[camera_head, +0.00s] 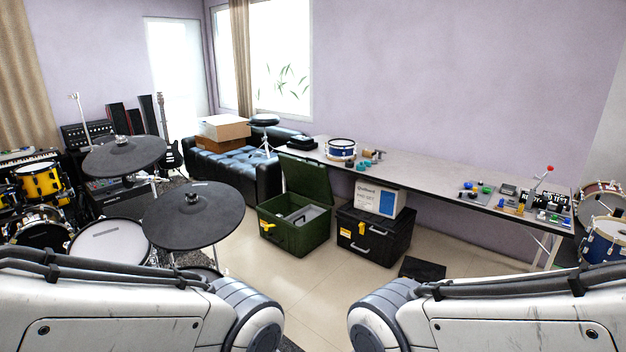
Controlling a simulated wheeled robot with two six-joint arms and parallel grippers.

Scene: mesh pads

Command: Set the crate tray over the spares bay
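An open green crate (296,236) stands on the floor at the middle, its lid (306,178) raised at the back. A grey tray-like piece (304,215) shows at the crate's mouth, and it looks tilted; its full shape is too small to tell. A yellow latch or tag (268,226) is on the crate's front. I cannot pick out the spares bay; the crate's inside is mostly hidden. My two arms come in from the lower left and lower right, well short of the crate. Neither gripper is in view.
A black case (368,244) with a white and blue box (375,198) on top stands right of the crate. A long table (430,178) runs behind, bearing a blue drum (341,149) and small parts. Cymbals (193,216) stand at left. The floor (312,285) before the crate is clear.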

